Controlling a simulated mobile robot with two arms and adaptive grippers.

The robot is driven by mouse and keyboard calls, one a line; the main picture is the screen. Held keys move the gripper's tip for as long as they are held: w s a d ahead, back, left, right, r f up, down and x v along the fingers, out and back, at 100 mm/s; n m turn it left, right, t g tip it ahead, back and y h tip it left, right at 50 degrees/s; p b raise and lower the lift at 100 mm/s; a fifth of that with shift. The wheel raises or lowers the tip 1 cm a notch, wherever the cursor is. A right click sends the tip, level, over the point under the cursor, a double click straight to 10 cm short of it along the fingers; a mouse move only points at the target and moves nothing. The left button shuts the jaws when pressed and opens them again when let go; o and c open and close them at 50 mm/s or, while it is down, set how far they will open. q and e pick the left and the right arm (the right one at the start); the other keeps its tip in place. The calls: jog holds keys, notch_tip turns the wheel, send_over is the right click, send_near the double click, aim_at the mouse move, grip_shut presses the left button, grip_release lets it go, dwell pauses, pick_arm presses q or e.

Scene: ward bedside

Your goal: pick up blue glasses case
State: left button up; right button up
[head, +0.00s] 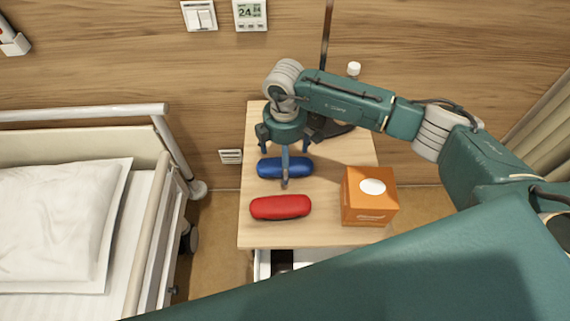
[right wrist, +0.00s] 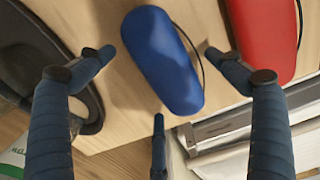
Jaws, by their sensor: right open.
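The blue glasses case (head: 300,167) lies on the wooden bedside table (head: 262,240), behind a red case. My right gripper (head: 284,162) points down over it with its fingers spread open, and one finger crosses in front of the case's middle. In the right wrist view the blue case (right wrist: 160,50) shows between the spread fingers of my right gripper (right wrist: 159,60), with nothing held. I cannot tell for sure whether any finger touches it. My left gripper is not in view.
The red case (head: 280,207) lies in front of the blue one. An orange box (head: 370,212) stands to the right. A dark base (head: 335,131) sits behind the gripper. A bed (head: 60,220) with a rail is at the left. An open drawer shows below the table's front edge.

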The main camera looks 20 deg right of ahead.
jog(key=shift+f, duration=0.4)
jog(key=c, duration=1.3)
jog(key=shift+r, duration=0.1)
jog(key=shift+c, duration=0.2)
